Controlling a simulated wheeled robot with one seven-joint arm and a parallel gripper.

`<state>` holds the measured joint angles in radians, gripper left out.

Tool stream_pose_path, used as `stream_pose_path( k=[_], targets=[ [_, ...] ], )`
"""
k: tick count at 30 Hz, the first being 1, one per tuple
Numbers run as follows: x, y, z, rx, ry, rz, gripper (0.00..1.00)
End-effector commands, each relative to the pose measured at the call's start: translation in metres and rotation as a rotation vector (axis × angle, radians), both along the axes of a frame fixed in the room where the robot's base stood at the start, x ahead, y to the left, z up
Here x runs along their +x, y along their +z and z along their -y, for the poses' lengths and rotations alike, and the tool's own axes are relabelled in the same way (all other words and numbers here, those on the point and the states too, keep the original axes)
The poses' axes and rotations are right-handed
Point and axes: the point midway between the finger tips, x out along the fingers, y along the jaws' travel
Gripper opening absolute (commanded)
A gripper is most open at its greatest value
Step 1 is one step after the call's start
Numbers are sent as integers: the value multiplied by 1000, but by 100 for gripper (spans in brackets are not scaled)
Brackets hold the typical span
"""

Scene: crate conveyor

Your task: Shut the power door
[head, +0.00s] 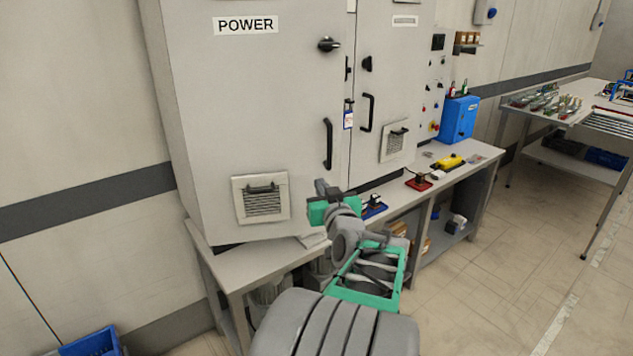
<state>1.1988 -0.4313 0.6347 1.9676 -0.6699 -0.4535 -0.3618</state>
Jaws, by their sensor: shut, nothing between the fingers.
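The power door (245,110) is the broad grey left door of the cabinet, with a POWER label (246,25) near its top. It has a black upright handle (328,144), a black turn knob (328,44) and a vent (262,198) low down. Its right edge lies close to the neighbouring door (385,60); I cannot tell whether it sits fully flush. My gripper (323,187) appears just below the handle, in front of the door's lower right part. It is shut and empty. My wrist hides part of the door's bottom edge.
The cabinet stands on a grey bench (262,258). The bench top to the right holds a red item (418,184), a yellow item (449,162) and a blue box (459,119). A blue crate (91,343) is at the lower left. The floor (510,260) at right is clear.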

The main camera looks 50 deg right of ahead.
Motion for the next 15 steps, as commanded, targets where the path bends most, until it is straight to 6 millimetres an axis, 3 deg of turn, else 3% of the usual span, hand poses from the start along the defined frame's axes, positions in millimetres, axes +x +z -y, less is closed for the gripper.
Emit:
stream_pose_path(
  k=[2, 5, 15],
  targets=[
    [-11, 1, 14, -16, -31, 29, 0],
    [-5, 5, 21, -20, -35, 35, 0],
    [52, 5, 62, -17, -33, 32, 0]
  ],
)
